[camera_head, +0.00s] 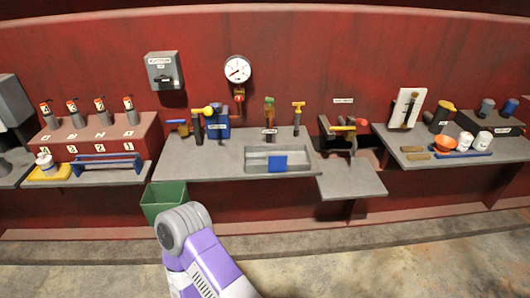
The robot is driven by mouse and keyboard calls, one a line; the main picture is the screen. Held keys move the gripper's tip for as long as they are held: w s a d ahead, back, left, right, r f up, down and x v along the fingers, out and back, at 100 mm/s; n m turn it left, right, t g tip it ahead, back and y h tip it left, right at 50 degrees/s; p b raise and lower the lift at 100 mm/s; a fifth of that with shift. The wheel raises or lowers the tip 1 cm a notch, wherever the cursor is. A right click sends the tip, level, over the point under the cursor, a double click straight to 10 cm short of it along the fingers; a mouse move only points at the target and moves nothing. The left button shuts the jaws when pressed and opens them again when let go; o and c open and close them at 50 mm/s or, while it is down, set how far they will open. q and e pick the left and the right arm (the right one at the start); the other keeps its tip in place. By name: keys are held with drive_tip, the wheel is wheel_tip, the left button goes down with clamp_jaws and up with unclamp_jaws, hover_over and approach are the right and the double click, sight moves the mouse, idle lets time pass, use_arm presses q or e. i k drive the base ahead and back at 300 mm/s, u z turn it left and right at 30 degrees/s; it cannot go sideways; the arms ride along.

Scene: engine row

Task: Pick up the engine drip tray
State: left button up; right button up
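A shallow grey tray (254,163) with a raised rim lies on the middle bench in the head view, near its front edge. A blue piece (278,164), perhaps a cloth, lies at the tray's front and covers part of it. This tray looks like the drip tray, but I cannot read its label. One purple and white arm link of mine (199,262) comes up from the bottom, ending in a grey joint in front of the bench. Neither gripper shows, and nothing touches the tray.
Tools and a blue can (217,126) stand behind the tray on the grey bench (195,167). A green bin (163,198) stands below its front left. A lower shelf (352,181) juts out at right. The floor in front is clear.

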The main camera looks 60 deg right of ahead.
sight(257, 159)
drive_tip(key=z, duration=0.9)
drive_tip(key=i, duration=1.15)
drive_tip(key=z, duration=1.2)
